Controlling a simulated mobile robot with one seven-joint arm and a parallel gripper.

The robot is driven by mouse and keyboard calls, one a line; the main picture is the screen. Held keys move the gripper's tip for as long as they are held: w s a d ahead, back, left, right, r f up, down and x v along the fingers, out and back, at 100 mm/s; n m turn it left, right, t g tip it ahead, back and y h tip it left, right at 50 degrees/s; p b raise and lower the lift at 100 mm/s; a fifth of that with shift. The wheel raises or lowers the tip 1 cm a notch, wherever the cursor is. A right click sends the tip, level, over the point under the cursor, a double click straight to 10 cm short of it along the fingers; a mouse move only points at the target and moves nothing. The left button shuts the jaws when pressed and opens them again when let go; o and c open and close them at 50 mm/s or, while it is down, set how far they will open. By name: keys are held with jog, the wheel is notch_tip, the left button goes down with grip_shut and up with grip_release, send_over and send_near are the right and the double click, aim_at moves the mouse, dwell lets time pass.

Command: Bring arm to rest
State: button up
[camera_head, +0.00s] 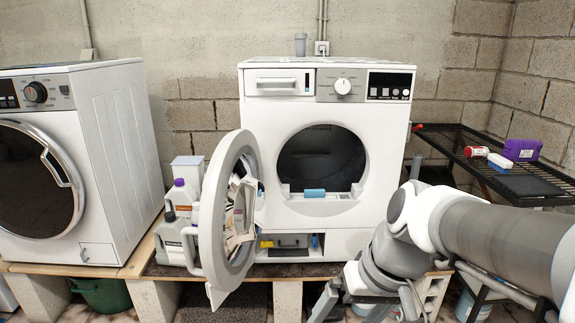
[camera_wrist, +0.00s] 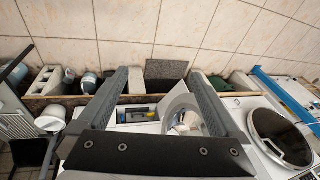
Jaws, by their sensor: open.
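My gripper (camera_wrist: 158,74) is open, with its two dark fingers spread apart and nothing between them in the wrist view. In the head view my arm comes in from the right and bends down in front of the dryer's lower right side. The gripper (camera_head: 362,308) hangs there low, partly cut off by the bottom edge. The white dryer (camera_head: 262,112) stands in the middle with its round door (camera_head: 212,215) swung open to the left. The drum (camera_head: 322,158) looks dark, with a blue item (camera_head: 314,193) at its lower lip.
A white washing machine (camera_head: 115,160) stands at the left. Bottles (camera_head: 176,235) stand behind the open door. A black wire shelf (camera_head: 465,160) at the right holds a purple box (camera_head: 521,149) and a red-white bottle (camera_head: 476,151). A wooden plinth on blocks (camera_head: 285,296) carries the machines.

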jog(key=s+d+r+m+t+h, duration=0.1)
jog(key=s+d+r+t+h, duration=0.2)
jog(key=s+d+r, duration=0.15)
notch_tip(320, 180, up, 21)
jog(key=p, duration=2.2)
jog(key=shift+s+d+r, duration=0.2)
jog(key=shift+s+d, duration=0.15)
jog(key=shift+d, duration=0.05)
